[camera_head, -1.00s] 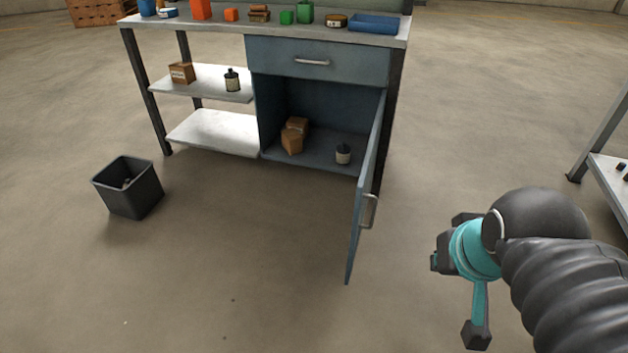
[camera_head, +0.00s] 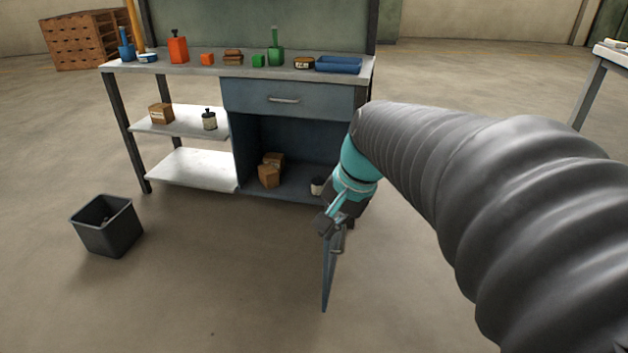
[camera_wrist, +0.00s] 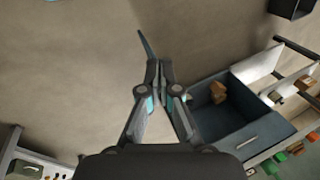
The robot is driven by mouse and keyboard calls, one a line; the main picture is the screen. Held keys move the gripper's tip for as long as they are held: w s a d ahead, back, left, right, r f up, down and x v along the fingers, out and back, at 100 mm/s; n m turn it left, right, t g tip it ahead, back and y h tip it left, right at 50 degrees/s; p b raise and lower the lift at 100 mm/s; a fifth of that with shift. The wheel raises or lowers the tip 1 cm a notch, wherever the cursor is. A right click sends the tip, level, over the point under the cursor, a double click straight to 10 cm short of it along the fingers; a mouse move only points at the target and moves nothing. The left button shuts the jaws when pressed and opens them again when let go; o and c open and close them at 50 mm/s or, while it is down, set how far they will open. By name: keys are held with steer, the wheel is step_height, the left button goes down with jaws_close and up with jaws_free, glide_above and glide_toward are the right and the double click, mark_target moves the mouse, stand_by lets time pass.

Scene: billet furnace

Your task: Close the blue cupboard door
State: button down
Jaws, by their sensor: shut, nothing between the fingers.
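The blue cupboard (camera_head: 240,160) is under the workbench drawer, its front open. Its blue door (camera_head: 328,275) stands swung out toward the camera, nearly edge-on, with its upper part hidden behind my gripper. My gripper (camera_head: 330,222) is at the door's upper part, fingers together and empty. In the wrist view my gripper (camera_wrist: 159,68) points at the thin blue door (camera_wrist: 147,44), which shows just past the fingertips. I cannot tell whether they touch. The open cupboard (camera_wrist: 238,78) is to the right there.
Inside the cupboard are brown boxes (camera_head: 270,172) and a small can (camera_head: 317,187). The benchtop (camera_head: 190,68) carries several small items and a blue tray (camera_head: 338,64). A black bin (camera_head: 107,228) stands at left. The floor before the bench is clear.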

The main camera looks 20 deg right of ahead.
steer(key=w+d+f+m+t+y, duration=0.1)
steer(key=w+d+f+m+y, duration=0.1)
steer(key=w+d+m, duration=0.4)
steer(key=w+d+f+m+y+p, duration=0.1)
steer(key=w+d+m+y, duration=0.2)
steer(key=d, duration=0.5)
steer(key=w+d+f+m+t, duration=0.1)
steer(key=w+d+f+m, duration=0.1)
steer(key=w+d+m, duration=0.35)
steer(key=shift+m, duration=0.25)
steer(key=x, duration=1)
steer(key=shift+s+a+b, duration=0.1)
steer(key=shift+a+b, duration=0.15)
steer(key=shift+b, duration=0.05)
steer(key=shift+w+a, duration=0.3)
steer(key=shift+a, duration=0.1)
